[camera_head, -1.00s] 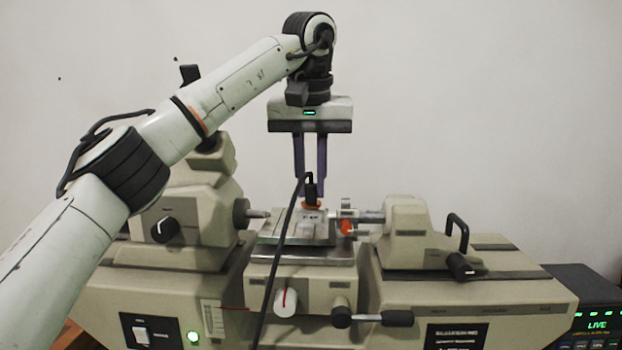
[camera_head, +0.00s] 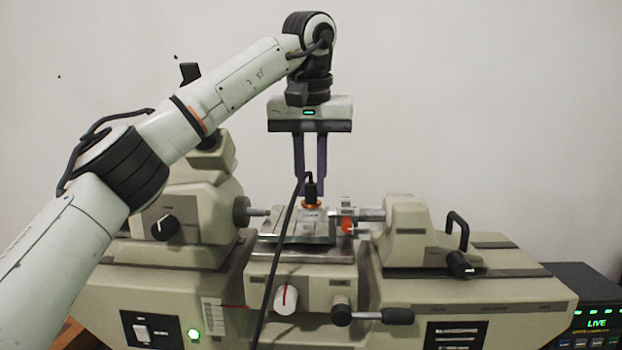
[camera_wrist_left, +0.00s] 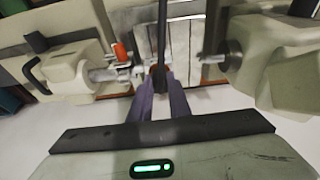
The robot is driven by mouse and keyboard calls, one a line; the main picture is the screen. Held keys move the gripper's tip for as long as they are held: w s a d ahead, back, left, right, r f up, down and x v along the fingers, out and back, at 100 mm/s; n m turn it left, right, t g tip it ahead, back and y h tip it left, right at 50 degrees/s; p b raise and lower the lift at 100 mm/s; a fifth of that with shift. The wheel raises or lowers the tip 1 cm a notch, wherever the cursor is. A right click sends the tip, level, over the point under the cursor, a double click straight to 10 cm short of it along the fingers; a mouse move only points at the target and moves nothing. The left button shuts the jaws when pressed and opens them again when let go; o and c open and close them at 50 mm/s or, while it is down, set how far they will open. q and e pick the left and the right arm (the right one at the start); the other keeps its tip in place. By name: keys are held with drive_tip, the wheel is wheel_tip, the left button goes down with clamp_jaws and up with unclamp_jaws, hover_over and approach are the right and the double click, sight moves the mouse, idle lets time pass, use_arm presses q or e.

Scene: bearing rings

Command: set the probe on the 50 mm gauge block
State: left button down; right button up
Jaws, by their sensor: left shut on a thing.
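My left gripper (camera_head: 310,190) points straight down over the machine's middle stage and is shut on the black probe (camera_head: 310,186), which has a cable trailing down toward the front. The probe stands upright, with an orange ring (camera_head: 311,206) at its lower end. A small pale metal block (camera_head: 313,222) sits on the stage directly below the probe; I cannot tell whether the two touch. In the left wrist view the probe (camera_wrist_left: 160,78) shows between the purple fingers, and its tip is hidden. My right gripper is not in view.
A measuring machine fills the bench, with a left headstock (camera_head: 200,215) and a right tailstock (camera_head: 407,230) whose spindles flank the stage (camera_head: 285,246). An orange-red knob (camera_head: 347,226) is close right of the block. A display box reading LIVE (camera_head: 590,322) stands at right.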

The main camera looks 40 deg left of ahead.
use_arm(q)
drive_tip(key=shift+f, duration=0.2)
drive_tip(key=c, duration=1.6)
unclamp_jaws()
drive_tip(key=shift+r, duration=4.25)
